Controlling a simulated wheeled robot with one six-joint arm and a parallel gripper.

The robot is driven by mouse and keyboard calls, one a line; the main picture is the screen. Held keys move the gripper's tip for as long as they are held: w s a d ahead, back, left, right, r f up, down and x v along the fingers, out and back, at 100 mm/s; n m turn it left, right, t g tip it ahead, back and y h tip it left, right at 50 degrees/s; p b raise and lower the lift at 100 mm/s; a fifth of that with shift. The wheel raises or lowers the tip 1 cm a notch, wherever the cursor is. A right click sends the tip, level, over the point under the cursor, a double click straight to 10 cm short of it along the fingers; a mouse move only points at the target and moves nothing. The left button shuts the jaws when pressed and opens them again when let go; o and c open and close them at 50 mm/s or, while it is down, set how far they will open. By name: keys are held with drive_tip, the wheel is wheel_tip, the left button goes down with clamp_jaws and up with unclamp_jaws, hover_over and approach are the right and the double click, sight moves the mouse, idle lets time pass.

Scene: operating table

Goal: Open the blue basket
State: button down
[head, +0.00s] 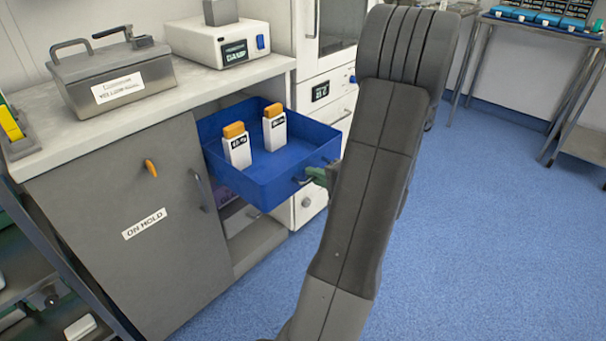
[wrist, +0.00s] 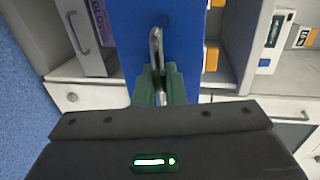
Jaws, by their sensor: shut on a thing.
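The blue basket (head: 270,178) is pulled out of the grey cabinet like a drawer, with its open top and inside showing. Two white bottles with orange caps stand in it, one at the left (head: 237,150) and one farther back (head: 275,132). My gripper (head: 318,177) is at the basket's front, its green fingers partly hidden behind my arm. In the wrist view the green fingers (wrist: 160,88) are shut on the metal handle (wrist: 156,48) on the blue front panel (wrist: 185,35).
The grey cabinet door (head: 130,225) reading "ON HOLD" is closed left of the basket. A metal box (head: 110,80) and a white device (head: 225,42) stand on the counter. White drawers (head: 320,95) stand behind the basket. Blue floor (head: 480,230) is clear to the right.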

drive_tip(key=shift+f+v, duration=0.25)
drive_tip(key=shift+v, duration=0.9)
drive_tip(key=shift+s, duration=0.1)
drive_tip(key=c, duration=1.9)
unclamp_jaws()
drive_tip(key=p+v, duration=0.1)
drive_tip(key=v, duration=1.2)
drive_tip(key=shift+s+d, duration=0.25)
drive_tip(key=shift+d, duration=0.15)
drive_tip(key=shift+f, duration=0.1)
drive_tip(key=b+x, duration=0.1)
drive_tip(key=x, duration=1.3)
drive_tip(key=shift+r, duration=0.2)
